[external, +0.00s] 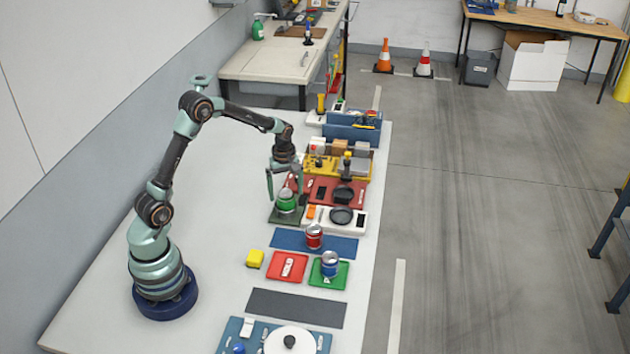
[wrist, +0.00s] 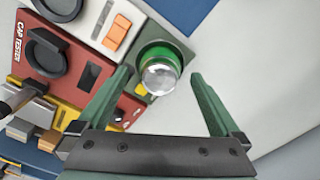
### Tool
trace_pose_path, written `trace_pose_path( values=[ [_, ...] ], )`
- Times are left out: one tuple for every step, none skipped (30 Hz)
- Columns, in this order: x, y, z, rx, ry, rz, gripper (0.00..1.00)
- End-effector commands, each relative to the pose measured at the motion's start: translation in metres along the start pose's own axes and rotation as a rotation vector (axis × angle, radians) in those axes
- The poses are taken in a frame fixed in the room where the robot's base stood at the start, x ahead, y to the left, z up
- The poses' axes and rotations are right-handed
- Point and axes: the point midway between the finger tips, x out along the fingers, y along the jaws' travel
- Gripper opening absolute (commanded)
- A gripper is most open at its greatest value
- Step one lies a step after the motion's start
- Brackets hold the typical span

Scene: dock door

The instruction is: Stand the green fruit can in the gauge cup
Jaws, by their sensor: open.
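The green fruit can (external: 286,204) stands upright on a dark green square base (external: 276,218), left of the white device. In the wrist view the can (wrist: 160,74) shows a shiny silver top with green around its far side. My gripper (external: 284,193) is open just above the can. In the wrist view my gripper (wrist: 160,77) has one finger on each side of the can, with visible gaps to both. I cannot tell a separate gauge cup from the can and base; whether the can sits inside a cup is unclear.
A white device (external: 349,226) with a dark disc and orange switch adjoins the base. A red cap tester (external: 322,184) and a yellow unit (external: 322,163) stand behind. The table's left side is clear.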

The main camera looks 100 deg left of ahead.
Motion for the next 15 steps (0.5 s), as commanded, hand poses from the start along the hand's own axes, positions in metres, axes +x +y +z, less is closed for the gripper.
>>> trace_pose_path(
  values=[
    [-0.012,0.001,-0.001,0.0,0.003,0.006,1.0],
    [-0.019,0.001,-0.001,0.0,0.003,0.006,1.0],
    [-0.028,0.001,-0.001,0.0,0.003,0.006,1.0],
    [-0.035,0.001,-0.001,0.0,0.003,0.006,1.0],
    [-0.041,0.001,0.0,0.0,0.002,0.005,1.0],
    [-0.05,0.001,0.0,0.0,0.003,0.006,1.0],
    [-0.056,0.001,-0.001,0.0,0.003,0.006,1.0],
    [-0.062,0.001,-0.001,0.0,0.002,0.005,1.0],
    [-0.069,0.001,0.0,0.0,0.002,0.005,1.0],
    [-0.074,0.001,0.0,0.0,0.002,0.004,1.0],
    [-0.08,0.001,0.0,0.0,0.002,0.005,1.0],
    [-0.086,0.001,0.0,0.0,0.002,0.004,1.0],
    [-0.089,0.001,0.0,0.0,0.002,0.003,1.0],
    [-0.093,0.001,0.0,0.0,0.001,0.002,1.0],
    [-0.097,0.001,0.0,0.0,0.001,0.002,1.0]
  ],
)
